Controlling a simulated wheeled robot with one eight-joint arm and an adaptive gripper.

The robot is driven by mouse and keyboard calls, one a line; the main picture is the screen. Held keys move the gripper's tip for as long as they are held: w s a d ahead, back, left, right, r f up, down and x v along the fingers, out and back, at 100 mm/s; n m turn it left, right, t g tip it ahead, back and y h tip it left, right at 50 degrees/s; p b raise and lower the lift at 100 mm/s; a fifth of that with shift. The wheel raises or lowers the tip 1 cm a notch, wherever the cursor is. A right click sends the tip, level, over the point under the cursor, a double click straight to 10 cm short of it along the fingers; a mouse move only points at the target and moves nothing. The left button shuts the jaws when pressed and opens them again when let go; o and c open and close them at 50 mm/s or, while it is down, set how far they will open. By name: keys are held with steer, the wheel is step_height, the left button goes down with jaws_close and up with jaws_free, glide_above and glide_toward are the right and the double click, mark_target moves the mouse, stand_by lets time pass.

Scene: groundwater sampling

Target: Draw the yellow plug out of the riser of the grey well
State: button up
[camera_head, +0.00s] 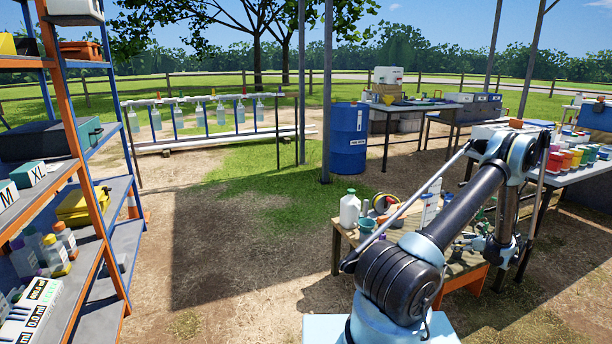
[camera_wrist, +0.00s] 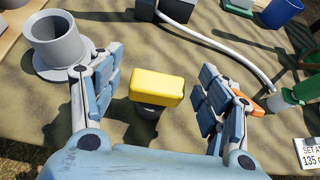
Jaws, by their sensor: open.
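In the wrist view, a yellow block (camera_wrist: 157,86) sits on top of a short dark body (camera_wrist: 148,111). My gripper (camera_wrist: 160,64) is open, with one finger on each side of the yellow block and a gap visible on both sides. A grey upright tube (camera_wrist: 56,42) with a wide round flange stands left of my left finger. Its mouth looks open, with no yellow in it. I cannot tell whether the dark body under the yellow block is part of a well. In the head view my arm hides the gripper, and I cannot make out the yellow block.
A white hose (camera_wrist: 225,50) curves behind the fingers. A green-and-grey bottle (camera_wrist: 290,95) and an orange piece (camera_wrist: 250,102) lie close to my right finger. In the head view, a white jug (camera_head: 349,210) stands on the low wooden table. A blue drum (camera_head: 349,140) stands behind.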

steer(key=c, duration=1)
steer(key=shift+r, duration=0.2)
steer(key=shift+c, duration=0.2)
steer(key=shift+r, duration=2.35)
